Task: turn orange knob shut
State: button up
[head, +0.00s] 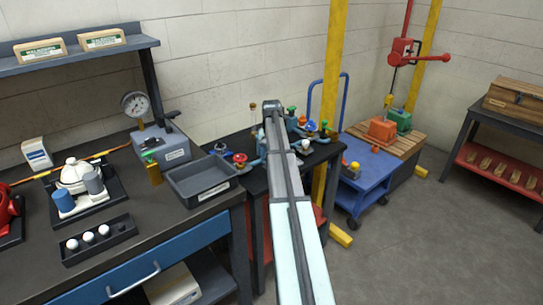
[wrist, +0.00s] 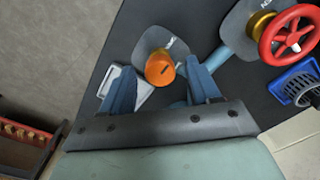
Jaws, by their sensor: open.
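The orange knob (wrist: 160,70) shows in the wrist view, on a grey plate-shaped mount (wrist: 150,42) over the dark bench top. It is round, with a short dark slot or mark on its face. My gripper (wrist: 159,68) is open, with its two blue fingers apart on the left and right of the knob in the picture. I see a gap on each side, and no clear contact. Whether the fingertips are level with the knob or above it, I cannot tell. In the head view my arm reaches over the small dark bench and hides the gripper and knob.
A red handwheel (wrist: 290,38) on a brass stem stands right of the knob, with a blue pipe (wrist: 222,57) nearby. A blue-framed black part (wrist: 298,85) lies below it. A white plate (wrist: 128,95) is by the left finger. A grey tray (head: 200,180) stands left of my arm.

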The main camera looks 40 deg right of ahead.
jog(key=shift+f, duration=0.1)
jog(key=shift+c, duration=0.2)
jog(key=c, duration=1)
jog(key=shift+m, duration=0.3)
jog(key=m, duration=0.3)
jog(key=shift+m, duration=0.4)
jog(key=m, duration=0.4)
jog(key=shift+m, duration=0.3)
jog(key=m, duration=0.4)
jog(key=shift+m, duration=2.4)
